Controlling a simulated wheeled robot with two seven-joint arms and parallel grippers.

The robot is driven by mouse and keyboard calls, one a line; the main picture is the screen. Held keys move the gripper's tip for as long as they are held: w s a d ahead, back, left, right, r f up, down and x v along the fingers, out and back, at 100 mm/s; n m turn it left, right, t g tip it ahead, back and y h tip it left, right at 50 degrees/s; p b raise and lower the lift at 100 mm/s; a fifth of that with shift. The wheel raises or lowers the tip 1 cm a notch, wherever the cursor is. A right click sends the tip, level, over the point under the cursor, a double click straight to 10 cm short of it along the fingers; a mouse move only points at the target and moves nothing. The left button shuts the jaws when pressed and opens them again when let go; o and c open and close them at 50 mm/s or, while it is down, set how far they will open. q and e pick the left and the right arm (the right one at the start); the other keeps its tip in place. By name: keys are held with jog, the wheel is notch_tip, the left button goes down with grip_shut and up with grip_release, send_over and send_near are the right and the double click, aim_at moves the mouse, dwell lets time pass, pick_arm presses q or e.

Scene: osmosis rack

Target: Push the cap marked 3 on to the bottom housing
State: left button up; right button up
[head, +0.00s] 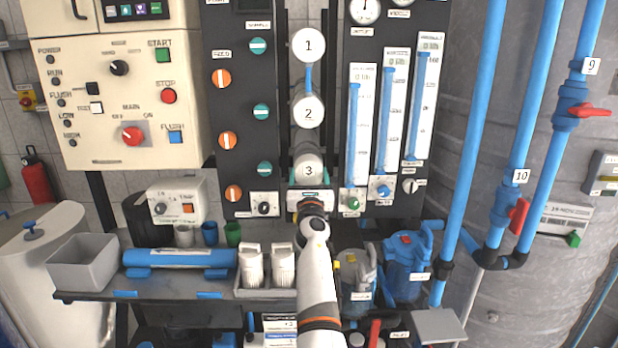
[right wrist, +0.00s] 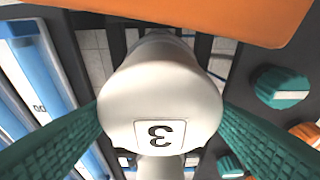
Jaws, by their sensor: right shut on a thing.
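The white cap marked 3 (head: 308,171) is at the bottom of the column of round white ends on the rack. In the right wrist view the cap (right wrist: 160,92) fills the middle, its 3 upside down. My right gripper (head: 309,166) is shut on the cap, with one green finger on each side; the fingers (right wrist: 162,112) also show in the right wrist view. My left gripper is not in view.
Above are the ends marked 1 (head: 308,45) and 2 (head: 308,111). Orange and teal knobs (head: 227,140) stand close on the left, flow meters (head: 390,110) on the right. A shelf below holds a blue cylinder (head: 180,258), a grey bin (head: 83,262) and white bottles (head: 251,265).

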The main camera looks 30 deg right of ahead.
jog(key=shift+w+d+b, duration=0.25)
jog(key=shift+w+b, duration=0.25)
jog(key=shift+b, duration=0.1)
dwell(0.3)
jog(key=o, duration=1.1)
jog(key=shift+s+a+f+p, duration=0.1)
jog(key=shift+s+a+p, duration=0.2)
jog(key=shift+p, duration=0.15)
jog(key=p+v, duration=0.2)
jog(key=v, duration=0.3)
jog(key=shift+d, duration=0.1)
jog(key=p+v, duration=0.1)
jog(key=v, duration=0.5)
jog(key=shift+s, duration=0.1)
